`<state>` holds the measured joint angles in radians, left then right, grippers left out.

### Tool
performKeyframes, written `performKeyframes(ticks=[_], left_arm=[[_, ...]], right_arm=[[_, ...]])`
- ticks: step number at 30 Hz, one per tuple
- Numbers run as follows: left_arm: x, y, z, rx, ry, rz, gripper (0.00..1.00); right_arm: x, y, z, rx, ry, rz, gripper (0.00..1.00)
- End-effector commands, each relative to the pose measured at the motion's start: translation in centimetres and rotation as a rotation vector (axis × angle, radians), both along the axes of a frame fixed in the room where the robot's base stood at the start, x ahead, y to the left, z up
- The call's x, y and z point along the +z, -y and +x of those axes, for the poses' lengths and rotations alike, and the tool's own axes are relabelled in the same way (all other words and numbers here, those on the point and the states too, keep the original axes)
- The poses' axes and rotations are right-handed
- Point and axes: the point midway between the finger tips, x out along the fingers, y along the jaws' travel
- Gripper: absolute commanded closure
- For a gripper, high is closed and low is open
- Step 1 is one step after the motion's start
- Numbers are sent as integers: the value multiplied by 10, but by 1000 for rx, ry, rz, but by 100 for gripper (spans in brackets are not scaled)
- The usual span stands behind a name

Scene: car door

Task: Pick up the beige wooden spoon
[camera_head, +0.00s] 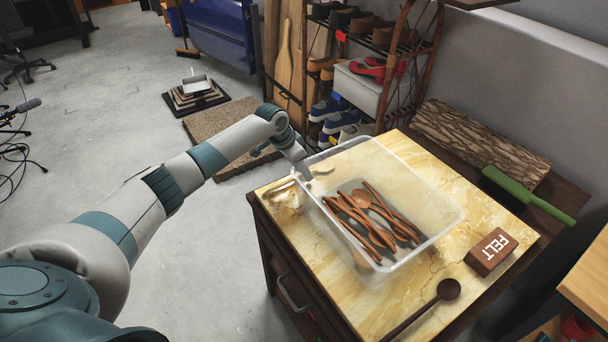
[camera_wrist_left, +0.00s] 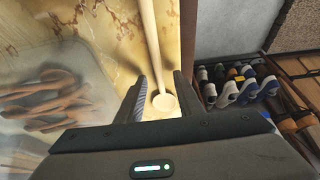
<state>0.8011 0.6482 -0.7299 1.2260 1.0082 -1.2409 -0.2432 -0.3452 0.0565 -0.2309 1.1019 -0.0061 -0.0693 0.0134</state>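The beige wooden spoon (camera_wrist_left: 165,102) shows in the left wrist view with its bowl between my left gripper's fingers (camera_wrist_left: 160,80) and its handle running away from them. Gaps show on both sides of the bowl, so the fingers are open around it and not clamped. In the head view a pale beige piece, likely the spoon (camera_head: 281,188), lies on the table's left edge, outside the clear tub. My left gripper (camera_head: 311,172) is at the tub's far left corner there. Exact finger height above the table is unclear. My right gripper is not in view.
The translucent tub (camera_head: 447,216) holds several brown wooden utensils and stands right beside the left gripper. A shoe rack (camera_head: 385,58) stands behind the marbled table (camera_head: 330,270).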

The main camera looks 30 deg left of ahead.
Motion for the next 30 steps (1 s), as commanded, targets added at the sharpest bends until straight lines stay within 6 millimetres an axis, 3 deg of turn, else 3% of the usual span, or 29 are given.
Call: performKeyframes(ticks=[13, 14, 18, 30], left_arm=[[-1, 0, 0, -1, 0, 0, 66], [-1, 0, 0, 0, 0, 0, 69], [-1, 0, 0, 0, 0, 0, 100], [2, 0, 0, 0, 0, 0, 100]], right_arm=[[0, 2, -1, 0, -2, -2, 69], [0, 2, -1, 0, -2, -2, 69], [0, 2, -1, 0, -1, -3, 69], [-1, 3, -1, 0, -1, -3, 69]])
